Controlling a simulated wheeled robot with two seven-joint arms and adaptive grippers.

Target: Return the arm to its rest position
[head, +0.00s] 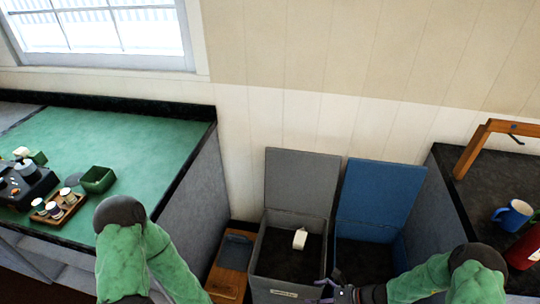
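My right arm, green with a dark joint, comes in from the lower right. Its dark gripper (336,290) is at the bottom edge, over the front of the blue bin (382,190); its fingers are small and partly cut off, so their opening is unclear. My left arm, also green, is bent in front of the green-topped counter at the lower left; its gripper is out of view. A wooden frame (487,140) with a small dark lever (516,138) stands on the dark counter at the right, well apart from the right gripper.
A grey open-lidded bin (302,182) holds a white object (300,239). A wooden box (228,285) stands left of it. A blue mug (514,215) and red bottle (524,250) are on the right counter (478,195). Cups on a tray (60,208) and a green box (97,179) are left.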

